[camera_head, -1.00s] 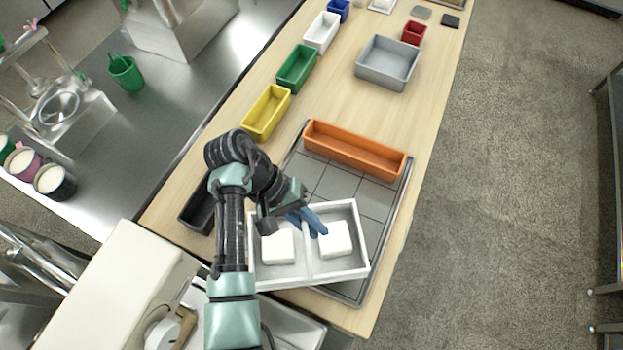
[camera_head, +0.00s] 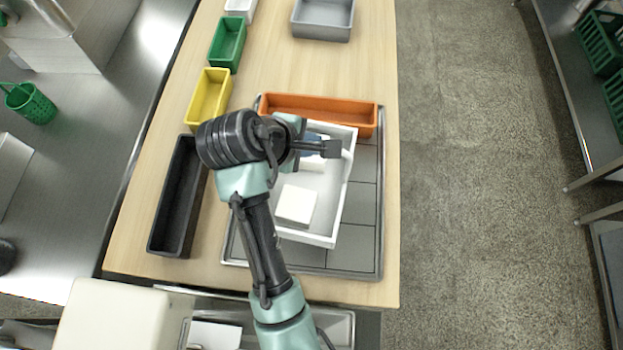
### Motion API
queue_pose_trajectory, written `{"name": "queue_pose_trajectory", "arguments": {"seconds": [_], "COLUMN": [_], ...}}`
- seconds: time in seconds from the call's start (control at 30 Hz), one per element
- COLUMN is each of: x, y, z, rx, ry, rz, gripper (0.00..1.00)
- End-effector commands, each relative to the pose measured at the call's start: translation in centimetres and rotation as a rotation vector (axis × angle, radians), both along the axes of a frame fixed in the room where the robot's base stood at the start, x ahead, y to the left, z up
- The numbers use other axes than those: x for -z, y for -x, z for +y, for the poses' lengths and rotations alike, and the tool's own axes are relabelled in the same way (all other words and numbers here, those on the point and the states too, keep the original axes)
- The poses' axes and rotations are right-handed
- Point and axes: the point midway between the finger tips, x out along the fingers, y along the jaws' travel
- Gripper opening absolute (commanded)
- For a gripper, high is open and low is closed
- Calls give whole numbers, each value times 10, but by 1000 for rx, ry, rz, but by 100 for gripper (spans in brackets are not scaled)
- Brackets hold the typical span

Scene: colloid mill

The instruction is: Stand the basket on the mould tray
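The basket (camera_head: 325,199) is a white, open two-part box with a white block (camera_head: 296,205) in its near part and another partly hidden in the far part. My gripper (camera_head: 313,146) reaches over its middle. The blue fingers are mostly hidden by my wrist but appear shut on the basket's middle divider. The mould tray (camera_head: 355,247) is a flat grey tray with a grid of square lines. The basket is over the tray, turned lengthwise and slightly askew. Whether its base touches the tray is not clear.
An orange bin (camera_head: 320,108) lies across the tray's far end, close to the basket's far edge. A black bin (camera_head: 177,200) stands left of the tray, with yellow (camera_head: 208,97) and green (camera_head: 227,44) bins beyond. A grey bin (camera_head: 322,20) stands farther back. The table's right edge is near the tray.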

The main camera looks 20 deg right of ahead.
Motion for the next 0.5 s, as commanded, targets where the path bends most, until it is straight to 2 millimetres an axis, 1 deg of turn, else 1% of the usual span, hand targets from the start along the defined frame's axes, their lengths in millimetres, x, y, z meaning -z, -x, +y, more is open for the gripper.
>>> {"name": "queue_pose_trajectory", "arguments": {"seconds": [0.1,0.2,0.27,0.37,0.5], "x": [-3,-5,-2,11,36], "y": [-2,-3,-3,-2,-2], "z": [-4,-5,-5,-5,-5], "rx": [-71,-108,-121,-131,-130], "ry": [-3,-5,-6,-5,-6], "rz": [-9,-6,-5,-1,0], "gripper": [0,0,0,0,0]}}
